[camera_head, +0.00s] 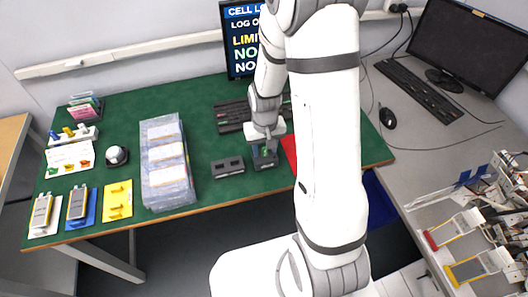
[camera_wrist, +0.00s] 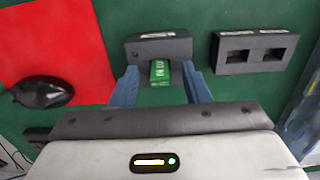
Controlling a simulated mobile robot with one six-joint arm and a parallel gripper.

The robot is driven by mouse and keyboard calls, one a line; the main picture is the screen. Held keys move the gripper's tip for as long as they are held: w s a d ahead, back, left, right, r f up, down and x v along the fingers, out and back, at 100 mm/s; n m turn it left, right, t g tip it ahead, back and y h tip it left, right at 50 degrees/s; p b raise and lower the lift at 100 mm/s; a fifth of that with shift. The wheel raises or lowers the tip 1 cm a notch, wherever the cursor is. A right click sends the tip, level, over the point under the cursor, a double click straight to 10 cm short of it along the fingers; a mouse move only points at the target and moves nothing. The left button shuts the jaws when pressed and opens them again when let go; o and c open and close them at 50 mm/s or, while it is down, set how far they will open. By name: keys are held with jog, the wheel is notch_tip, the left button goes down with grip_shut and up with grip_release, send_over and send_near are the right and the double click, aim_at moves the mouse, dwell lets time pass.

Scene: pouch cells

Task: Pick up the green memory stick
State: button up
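The green memory stick (camera_wrist: 160,72) stands in a dark grey holder block (camera_wrist: 150,48) in the wrist view. My gripper (camera_wrist: 160,69) is open, with one blue finger to the left of the stick and one to the right. Gaps show between the fingers and the stick. In the head view my gripper (camera_head: 265,152) is low over the green table, and a bit of the green stick shows between the fingers. The stick's far side and lower end are hidden.
A second grey block (camera_wrist: 255,52) with two empty slots stands to the right; it also shows in the head view (camera_head: 228,168). A red mat (camera_wrist: 55,35) with a black rounded object (camera_wrist: 42,92) lies to the left. Clear boxes (camera_head: 167,178) stand on the green table (camera_head: 215,193).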

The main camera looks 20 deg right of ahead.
grip_shut()
dwell(0.3)
